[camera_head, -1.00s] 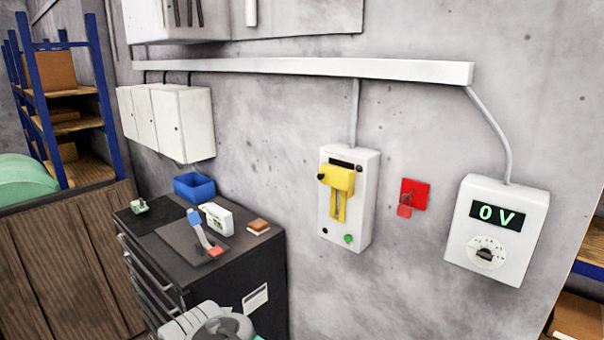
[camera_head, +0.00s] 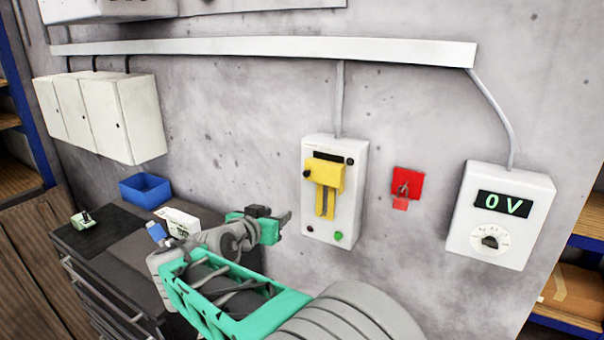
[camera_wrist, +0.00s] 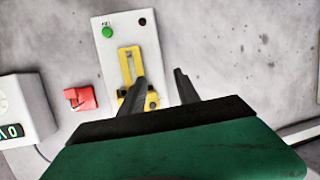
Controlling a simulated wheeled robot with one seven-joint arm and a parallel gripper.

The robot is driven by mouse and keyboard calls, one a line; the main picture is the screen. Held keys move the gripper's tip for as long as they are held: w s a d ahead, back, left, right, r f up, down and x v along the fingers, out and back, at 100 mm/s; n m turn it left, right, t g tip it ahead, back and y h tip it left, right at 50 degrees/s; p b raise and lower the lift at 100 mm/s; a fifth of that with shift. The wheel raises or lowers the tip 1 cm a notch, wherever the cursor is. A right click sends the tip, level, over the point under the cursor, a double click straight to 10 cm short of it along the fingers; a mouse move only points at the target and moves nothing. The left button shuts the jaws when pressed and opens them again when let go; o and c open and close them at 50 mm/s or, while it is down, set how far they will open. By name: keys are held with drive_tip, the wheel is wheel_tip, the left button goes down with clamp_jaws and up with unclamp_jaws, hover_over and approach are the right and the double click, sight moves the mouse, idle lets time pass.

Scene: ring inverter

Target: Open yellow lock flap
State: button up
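The yellow lock flap (camera_head: 325,174) sits on the front of a white wall box (camera_head: 346,219), with a yellow slotted strip below it and a green button near the box's bottom. My gripper (camera_head: 286,222) is in front of the wall, just left of the box and below the flap's height, apart from the flap. The yellow strip (camera_wrist: 130,66) shows beside the left finger, and that finger partly covers the yellow flap (camera_wrist: 150,98).
A red plate with a padlock (camera_head: 405,187) hangs right of the box. A meter reading 0 V (camera_head: 499,215) is further right. A dark cabinet (camera_head: 130,228) with a blue bin (camera_head: 146,190) stands left.

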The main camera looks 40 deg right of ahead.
sight(305, 174)
drive_tip(key=d+r+h+p, duration=0.1)
drive_tip(key=d+r, duration=0.1)
drive_tip(key=d, duration=0.1)
drive_tip(key=w+d+r+m+h+p, duration=0.1)
drive_tip(key=d+r, duration=0.1)
drive_tip(key=d, duration=0.1)
drive_tip(key=d+r+m+g+h+p, duration=0.1)
drive_tip(key=d+r+h, duration=0.1)
drive_tip(key=d, duration=0.1)
drive_tip(key=shift+w+r, duration=0.15)
drive_tip(key=shift+r, duration=0.2)
drive_tip(key=shift+w+d+f, duration=0.15)
drive_tip(key=shift+w+d, duration=0.05)
drive_tip(key=shift+d, duration=0.3)
drive_tip(key=shift+c, duration=0.6)
clamp_jaws()
